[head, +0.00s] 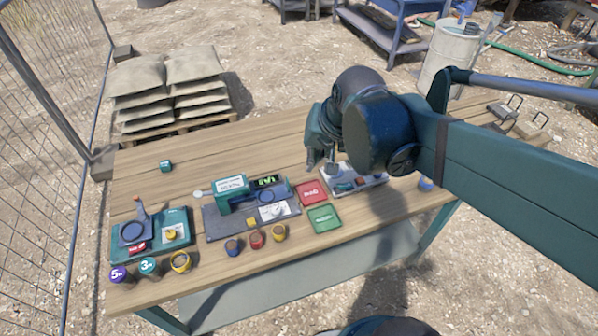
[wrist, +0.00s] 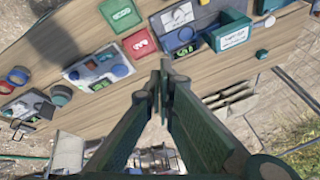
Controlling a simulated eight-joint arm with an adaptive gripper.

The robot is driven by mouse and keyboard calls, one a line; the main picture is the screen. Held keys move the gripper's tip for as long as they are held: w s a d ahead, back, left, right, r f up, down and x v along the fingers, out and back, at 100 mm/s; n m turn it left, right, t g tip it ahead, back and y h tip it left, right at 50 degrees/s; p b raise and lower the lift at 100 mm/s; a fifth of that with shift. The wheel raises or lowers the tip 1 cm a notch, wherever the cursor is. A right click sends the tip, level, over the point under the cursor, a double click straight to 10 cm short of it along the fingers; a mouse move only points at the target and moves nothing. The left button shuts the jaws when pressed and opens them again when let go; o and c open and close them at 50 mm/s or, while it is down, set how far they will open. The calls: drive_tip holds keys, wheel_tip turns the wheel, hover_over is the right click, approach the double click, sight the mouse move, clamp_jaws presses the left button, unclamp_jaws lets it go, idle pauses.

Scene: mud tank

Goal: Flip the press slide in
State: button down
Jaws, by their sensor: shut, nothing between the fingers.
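A grey-based device (head: 225,224) stands mid-table, with a teal labelled block, a green-lit display, a dark ring and a white knob at its left. It also shows at the top of the wrist view, with its labelled teal block (wrist: 232,36). A teal-based device (head: 122,246) with an upright grey lever (head: 143,219), a dark ring and a red label stands at the left. I cannot tell for sure which part is the press slide. My gripper (head: 319,166) is shut and empty above the table, right of and behind the grey-based device; its fingers (wrist: 165,70) touch nothing.
Red (head: 311,193) and green (head: 324,219) trays lie right of the grey-based device. A further panel (head: 352,184) stands partly behind my arm. Several small coloured pots line the front edge. A teal cube (head: 166,166) sits at the back left; the table around it is clear.

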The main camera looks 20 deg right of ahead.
drive_tip(key=w+d+f+m+g+y+p, duration=0.3)
drive_tip(key=w+d+f+m, duration=0.5)
drive_tip(key=w+f+m, duration=0.3)
drive_tip(key=shift+w+d+f+m+g+y+p, duration=0.4)
drive_tip(key=shift+w+m+g+p, duration=0.5)
drive_tip(key=shift+w, duration=0.5)
drive_tip(key=shift+f, duration=0.15)
idle(0.5)
drive_tip(key=x, duration=1)
drive_tip(key=shift+s+b, duration=0.1)
drive_tip(key=shift+b, duration=0.2)
drive_tip(key=shift+a, duration=2)
